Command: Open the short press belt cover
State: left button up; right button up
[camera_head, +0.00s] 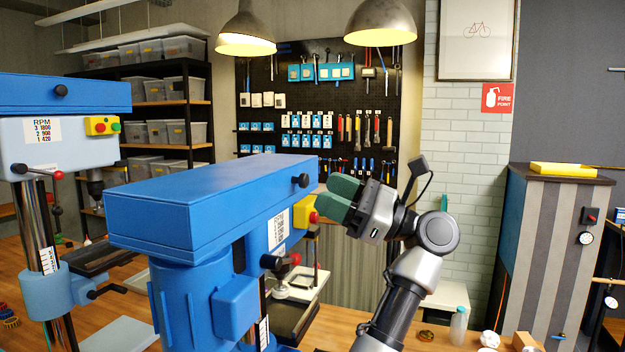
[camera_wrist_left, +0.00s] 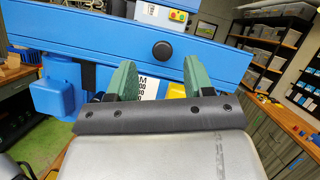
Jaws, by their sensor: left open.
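The nearer, lower drill press in the head view has a long blue belt cover (camera_head: 200,205) on top, and the cover is shut. A black round knob (camera_head: 303,180) sits at its right end. My left gripper (camera_head: 335,198), with green finger pads, is open just to the right of the knob. In the left wrist view the knob (camera_wrist_left: 162,50) shows on the blue cover (camera_wrist_left: 230,58), beyond and between the open fingers (camera_wrist_left: 157,80). The fingers look apart from the knob, with nothing between them. My right gripper is in neither view.
A yellow switch box (camera_head: 305,213) sits below the knob, close to my left fingers. A taller blue press (camera_head: 65,95) stands at the left. A tool board (camera_head: 320,115) hangs behind. A striped cabinet (camera_head: 555,260) with a yellow item on top stands at the right.

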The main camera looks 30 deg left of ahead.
aim_at(307, 182)
pick_arm(q)
jog(key=x, duration=0.3)
jog(key=shift+w+a+p, duration=0.2)
jog(key=shift+a+p, duration=0.05)
jog(key=shift+p, duration=0.15)
jog(key=shift+s+a+r, duration=0.15)
jog(key=shift+s+a, duration=0.1)
jog(key=shift+w, duration=0.1)
grip_shut()
